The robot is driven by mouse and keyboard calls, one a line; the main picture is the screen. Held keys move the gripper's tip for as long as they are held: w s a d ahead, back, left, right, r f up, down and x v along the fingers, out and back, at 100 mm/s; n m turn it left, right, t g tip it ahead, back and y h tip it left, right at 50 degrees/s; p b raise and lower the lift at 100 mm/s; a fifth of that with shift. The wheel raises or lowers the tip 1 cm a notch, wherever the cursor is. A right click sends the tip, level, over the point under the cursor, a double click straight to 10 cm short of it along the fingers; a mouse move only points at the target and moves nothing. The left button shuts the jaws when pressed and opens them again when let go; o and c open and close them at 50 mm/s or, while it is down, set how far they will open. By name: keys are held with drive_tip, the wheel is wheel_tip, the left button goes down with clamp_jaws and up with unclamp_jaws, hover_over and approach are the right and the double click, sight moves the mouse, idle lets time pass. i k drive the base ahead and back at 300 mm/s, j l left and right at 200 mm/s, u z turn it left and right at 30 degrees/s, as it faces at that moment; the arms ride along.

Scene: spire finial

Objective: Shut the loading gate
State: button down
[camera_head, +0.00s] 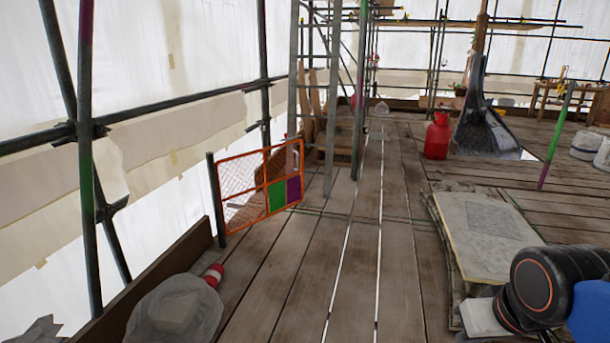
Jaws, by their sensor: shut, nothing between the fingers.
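The loading gate (262,185) is an orange-framed mesh panel with a green square and a purple square at its lower right. It stands upright on the left side of the deck. Its left end meets a short dark post (216,196) by the deck edge, and its right end reaches in over the boards, so it appears to stand open. I cannot make out a latch. Part of my arm shows at the lower right, well apart from the gate. My gripper is not in view.
A grey covered bundle (176,310) and a red-and-white cylinder (213,274) lie at the lower left. A ladder (333,100) stands behind the gate. A red gas bottle (437,136) is farther back. Stacked slabs (487,236) lie at right. The middle boards (352,255) are clear.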

sight(295, 185)
drive_tip(key=i, duration=3.45)
drive_tip(key=i+u, duration=0.1)
drive_tip(key=i, duration=0.55)
drive_tip(key=i+l+u, duration=0.1)
drive_tip(key=i, duration=0.55)
